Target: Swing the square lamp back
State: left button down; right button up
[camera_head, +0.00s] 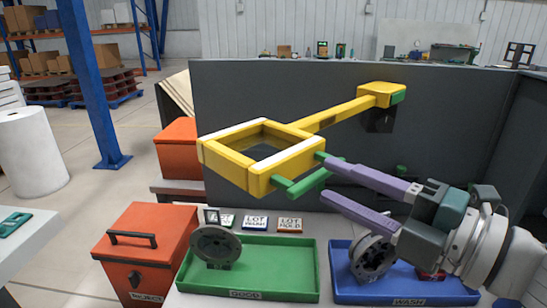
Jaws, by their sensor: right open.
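The square lamp (285,173) is a yellow square frame with a white strip on its edge. Its yellow arm (340,113) runs back and right to a yellow block with a green end (383,94) by the grey panel. Green bars (308,182) stick out from the frame's near right corner. My right gripper (321,176) comes in from the right with its two purple fingers apart. The fingertips are close to the green bars, which appear between them; I cannot tell whether they touch. My left gripper is not in view.
Below the lamp are a green tray (262,253) and a blue tray (400,291), each holding a dark round part (216,246) (372,258). A red reject bin (146,255) stands left. The grey panel (240,85) closes the back. Label cards (256,222) lie behind the green tray.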

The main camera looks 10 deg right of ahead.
aim_at(323, 178)
jog(key=shift+x, duration=1.9)
grip_shut()
